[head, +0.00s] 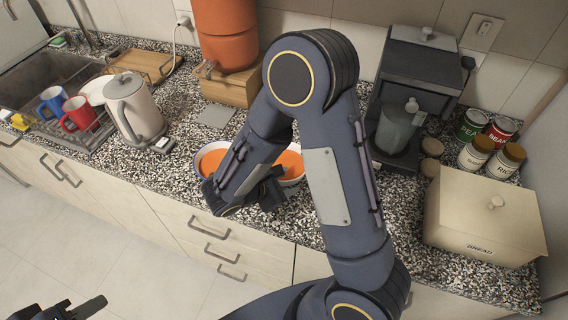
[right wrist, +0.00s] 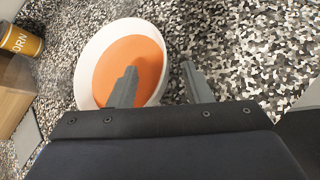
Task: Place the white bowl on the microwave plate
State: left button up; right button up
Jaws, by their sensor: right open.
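A white bowl with an orange inside (head: 291,165) stands on the speckled counter, partly hidden behind my right arm. It also shows in the right wrist view (right wrist: 150,62). My right gripper (head: 272,190) is open at this bowl; in the wrist view one finger reaches over its inside and the other is outside the rim, with the rim between them. A second orange bowl (head: 210,158) shows left of my right forearm. My left gripper (head: 82,308) is at the bottom left, cut off by the frame. No microwave plate is in view.
A kettle (head: 134,108) and a rack with mugs (head: 80,116) are at the left. A coffee machine (head: 415,80), jars, cans and a bread box (head: 484,218) are at the right. An orange canister (head: 229,35) stands behind. In the wrist view, counter right of the bowl is clear.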

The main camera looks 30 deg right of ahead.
jog(key=x, duration=0.2)
jog(key=shift+d+f, duration=0.15)
jog(key=shift+d, duration=0.05)
grip_shut()
jog(key=shift+w, duration=0.1)
